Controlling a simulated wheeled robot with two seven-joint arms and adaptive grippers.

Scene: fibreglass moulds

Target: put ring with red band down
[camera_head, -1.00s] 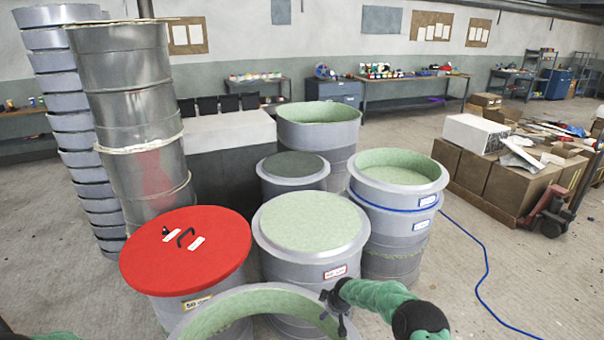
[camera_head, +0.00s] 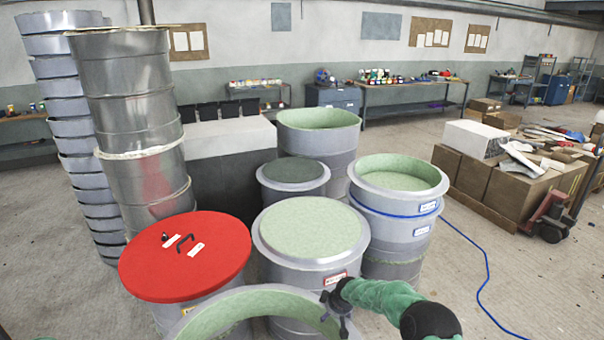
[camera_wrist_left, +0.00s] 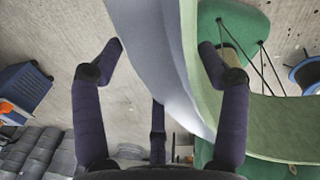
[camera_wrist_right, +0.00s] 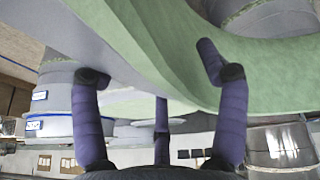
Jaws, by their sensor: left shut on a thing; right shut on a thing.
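The held ring (camera_head: 250,299), grey outside and pale green inside, shows only its far arc at the bottom of the head view. No red band is visible on it. My right gripper (camera_head: 337,303) is shut on its right side. In the right wrist view, the fingers of my right gripper (camera_wrist_right: 150,61) straddle the ring's wall (camera_wrist_right: 160,45). In the left wrist view, my left gripper (camera_wrist_left: 161,48) has its fingers either side of the ring's wall (camera_wrist_left: 158,40). My left gripper is outside the head view.
A mould with a green top (camera_head: 310,228) and a red-lidded drum (camera_head: 200,270) stand just beyond the ring. A blue-banded ring stack (camera_head: 398,222) is right of them. Tall metal drums (camera_head: 130,100) stand at left. A loaded pallet (camera_head: 500,180) is at right. Floor between is clear, except a blue hose (camera_head: 484,270).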

